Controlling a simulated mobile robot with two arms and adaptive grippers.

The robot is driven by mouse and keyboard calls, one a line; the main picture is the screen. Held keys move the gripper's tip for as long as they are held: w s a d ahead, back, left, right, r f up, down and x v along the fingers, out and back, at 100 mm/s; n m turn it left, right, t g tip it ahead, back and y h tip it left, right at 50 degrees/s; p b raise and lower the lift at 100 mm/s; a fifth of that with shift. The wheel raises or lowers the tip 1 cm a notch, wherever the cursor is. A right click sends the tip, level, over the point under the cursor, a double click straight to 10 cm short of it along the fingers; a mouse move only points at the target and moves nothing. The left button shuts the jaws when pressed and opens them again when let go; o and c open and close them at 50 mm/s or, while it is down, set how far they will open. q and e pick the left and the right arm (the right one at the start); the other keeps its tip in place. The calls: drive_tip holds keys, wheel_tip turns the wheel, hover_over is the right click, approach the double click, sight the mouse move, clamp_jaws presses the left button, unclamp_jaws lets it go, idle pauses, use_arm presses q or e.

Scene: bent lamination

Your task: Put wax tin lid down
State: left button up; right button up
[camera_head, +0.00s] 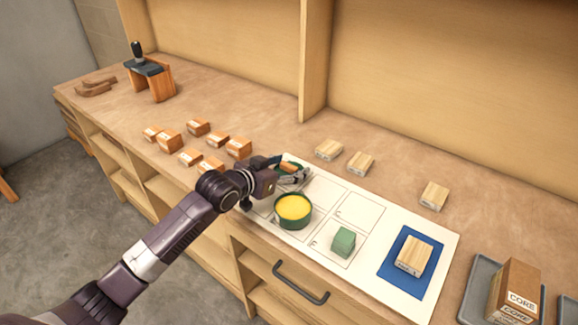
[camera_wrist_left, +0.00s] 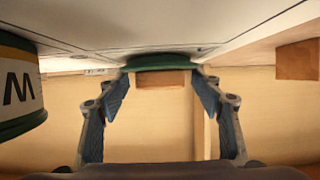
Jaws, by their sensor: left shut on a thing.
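The green wax tin lid (camera_head: 283,160) with its wooden knob is at the back left of the white mat. My left gripper (camera_head: 293,176) is shut on it, partly hiding it. In the left wrist view the lid (camera_wrist_left: 160,61) and knob (camera_wrist_left: 160,79) show between the fingers, with the lid at or very close to the mat surface; I cannot tell if it touches. The open green wax tin (camera_head: 293,210), full of yellow wax, stands on the mat just in front of the gripper. Its side also shows in the left wrist view (camera_wrist_left: 18,88). My right gripper is not in view.
The white mat (camera_head: 318,188) has outlined boxes, a green block (camera_head: 343,241) and a blue pad (camera_head: 388,277) bearing a wooden block (camera_head: 413,256). Several orange-brown blocks lie left of it, pale blocks behind. A grey tray (camera_head: 475,291) holds a CORE block (camera_head: 514,289).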

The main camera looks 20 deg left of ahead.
use_arm(q)
drive_tip(key=shift+f, duration=0.1)
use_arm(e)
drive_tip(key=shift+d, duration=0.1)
use_arm(q)
drive_tip(key=o, duration=0.7)
drive_tip(key=shift+c, duration=0.2)
drive_tip(key=o, duration=0.4)
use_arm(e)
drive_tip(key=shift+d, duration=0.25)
use_arm(q)
drive_tip(key=v, duration=1.2)
drive_tip(key=shift+b, duration=0.4)
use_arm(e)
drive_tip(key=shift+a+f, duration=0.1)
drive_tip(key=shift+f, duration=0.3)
